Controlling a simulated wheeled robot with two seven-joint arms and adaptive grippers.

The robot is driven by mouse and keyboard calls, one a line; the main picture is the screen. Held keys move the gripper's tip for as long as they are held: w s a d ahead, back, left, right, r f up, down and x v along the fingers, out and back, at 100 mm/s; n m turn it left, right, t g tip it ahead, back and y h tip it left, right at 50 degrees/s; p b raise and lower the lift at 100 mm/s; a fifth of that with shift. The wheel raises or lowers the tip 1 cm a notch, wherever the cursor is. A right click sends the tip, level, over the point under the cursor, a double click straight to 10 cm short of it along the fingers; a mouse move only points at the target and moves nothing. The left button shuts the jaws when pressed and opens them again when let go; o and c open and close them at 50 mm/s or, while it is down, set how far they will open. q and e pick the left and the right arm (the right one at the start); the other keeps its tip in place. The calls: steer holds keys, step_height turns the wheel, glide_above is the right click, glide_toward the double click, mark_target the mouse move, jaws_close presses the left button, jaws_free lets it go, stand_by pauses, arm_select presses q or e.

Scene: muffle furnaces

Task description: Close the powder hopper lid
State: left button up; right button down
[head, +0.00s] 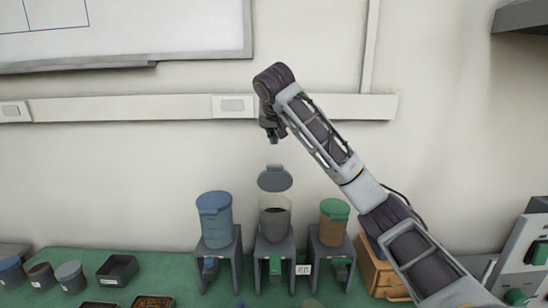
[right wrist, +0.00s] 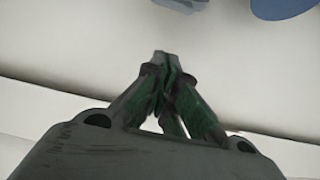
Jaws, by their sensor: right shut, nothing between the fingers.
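The middle powder hopper (head: 274,224) is a pale, see-through cup on a grey stand, with dark powder visible inside. Its grey lid (head: 275,179) is open, raised at the back above the rim. My right gripper (head: 272,138) is above the lid and apart from it, pointing down. In the right wrist view its fingers (right wrist: 165,62) are shut together with nothing between them. That view also shows a grey-blue shape and a blue shape cut off at the top edge; I cannot tell which parts they are. My left gripper is not in view.
A blue hopper (head: 215,220) and a brown hopper with green lid (head: 334,212) stand on either side, both lids down. Several cups and dark trays (head: 117,270) sit on the green table at left. A wooden box (head: 372,270) is at right. The wall is behind.

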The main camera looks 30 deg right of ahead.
steer(key=shift+w+f, duration=0.1)
stand_by(0.3)
steer(key=p+x, duration=0.3)
steer(key=x, duration=0.7)
steer(key=shift+s+a+f+p, duration=0.15)
steer(key=shift+s+a+f, duration=0.1)
steer(key=shift+s, duration=0.3)
steer(key=shift+s+a+f+p, duration=0.1)
steer(key=shift+s+a+f, duration=0.2)
steer(key=shift+s, duration=0.3)
steer(key=shift+s+a+f+p, duration=0.15)
steer(key=shift+s+a+f, duration=0.1)
steer(key=shift+s, duration=0.3)
steer(key=shift+d, duration=0.1)
